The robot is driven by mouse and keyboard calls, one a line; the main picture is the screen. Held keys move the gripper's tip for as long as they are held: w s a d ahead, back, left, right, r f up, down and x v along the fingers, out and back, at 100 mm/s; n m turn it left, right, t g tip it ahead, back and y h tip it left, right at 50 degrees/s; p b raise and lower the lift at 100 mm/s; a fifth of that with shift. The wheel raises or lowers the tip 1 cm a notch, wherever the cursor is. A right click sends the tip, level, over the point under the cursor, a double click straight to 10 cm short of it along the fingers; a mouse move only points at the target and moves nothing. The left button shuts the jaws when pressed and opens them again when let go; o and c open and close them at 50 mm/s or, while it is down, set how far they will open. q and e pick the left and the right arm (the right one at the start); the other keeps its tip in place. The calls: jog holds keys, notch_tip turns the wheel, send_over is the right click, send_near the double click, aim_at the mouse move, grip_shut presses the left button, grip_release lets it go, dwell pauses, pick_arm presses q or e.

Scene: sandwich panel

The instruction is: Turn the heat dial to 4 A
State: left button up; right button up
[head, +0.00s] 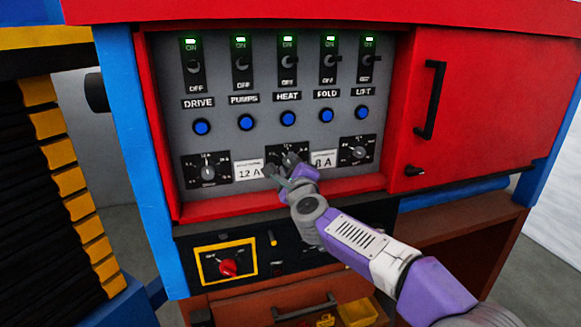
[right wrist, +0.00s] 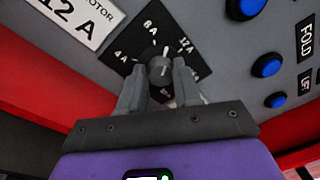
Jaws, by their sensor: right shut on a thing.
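The heat dial (head: 288,157) is the middle of three dials low on the grey panel, partly hidden by my right gripper (head: 283,172). In the right wrist view, the dial's dark round knob (right wrist: 159,69) sits between the two fingers of my right gripper (right wrist: 160,82), which is shut on it. The black dial plate (right wrist: 125,62) carries the labels 4 A, 8 A and 12 A. A white mark shows at the knob's upper edge, between the 8 A and 12 A labels; I cannot tell surely whether it is the pointer. My left gripper is out of view.
White plates reading 12 A (head: 249,170) and 8 A (head: 323,159) flank the dial. Another dial stands on each side, left (head: 207,168) and right (head: 358,152). Blue buttons (head: 288,118) and toggle switches (head: 288,62) are above. A red knob (head: 228,267) is below.

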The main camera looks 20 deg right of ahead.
jog(key=n, duration=0.5)
jog(key=shift+t, duration=0.3)
jog(key=n, duration=0.4)
jog(key=shift+d+n+y, duration=0.15)
jog(key=shift+n+y, duration=0.15)
jog(key=shift+n, duration=0.1)
jog(key=n, duration=0.5)
jog(key=shift+f+y, duration=0.1)
jog(key=shift+y, duration=0.3)
jog(key=shift+d+n+y, duration=0.1)
jog(key=shift+n+y, duration=0.2)
jog(key=shift+n, duration=1.8)
jog(key=o, duration=1.1)
jog(key=shift+c, duration=0.2)
jog(key=shift+f, duration=0.1)
jog(key=s+b, duration=0.1)
jog(key=s, duration=0.6)
jog(key=shift+s+d+f, duration=0.2)
jog(key=shift+s+f, duration=0.1)
